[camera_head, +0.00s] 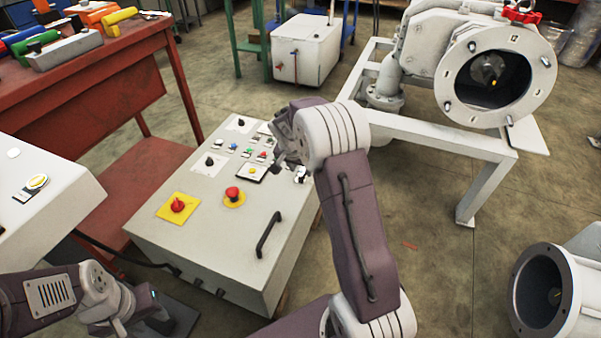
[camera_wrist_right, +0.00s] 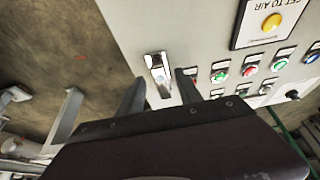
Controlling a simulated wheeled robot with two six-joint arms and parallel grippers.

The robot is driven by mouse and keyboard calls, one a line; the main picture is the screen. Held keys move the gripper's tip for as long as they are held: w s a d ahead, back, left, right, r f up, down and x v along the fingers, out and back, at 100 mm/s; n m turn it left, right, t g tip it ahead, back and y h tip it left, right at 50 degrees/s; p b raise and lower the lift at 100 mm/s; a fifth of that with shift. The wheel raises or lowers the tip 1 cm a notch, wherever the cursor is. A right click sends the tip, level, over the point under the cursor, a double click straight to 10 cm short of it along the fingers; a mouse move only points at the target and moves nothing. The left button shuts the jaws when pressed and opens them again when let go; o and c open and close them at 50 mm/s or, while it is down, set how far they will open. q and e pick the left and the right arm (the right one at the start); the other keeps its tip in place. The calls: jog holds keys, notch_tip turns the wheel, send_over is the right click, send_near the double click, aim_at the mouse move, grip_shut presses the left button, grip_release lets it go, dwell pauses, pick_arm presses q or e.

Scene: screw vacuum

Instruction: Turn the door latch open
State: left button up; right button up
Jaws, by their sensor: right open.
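The door latch (camera_wrist_right: 157,70) is a small light metal piece on the edge of the grey control box door (camera_head: 165,232). In the head view it shows at the right edge of the box (camera_head: 300,174). My right gripper (camera_wrist_right: 161,82) is open, with one finger on each side of the latch's lower part in the wrist view. I cannot tell whether the fingers touch it. The right arm partly hides this area in the head view. My left gripper (camera_head: 172,316) is low at the left, away from the latch; its fingers are not clear.
The panel carries a red emergency button (camera_head: 233,195), a red rotary switch (camera_head: 178,204), several small buttons and a black handle (camera_head: 268,234). A red workbench (camera_head: 100,75) stands at left. A white frame with a vacuum chamber (camera_head: 497,76) stands at right. Floor lies between.

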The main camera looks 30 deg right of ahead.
grip_shut()
dwell(1.4)
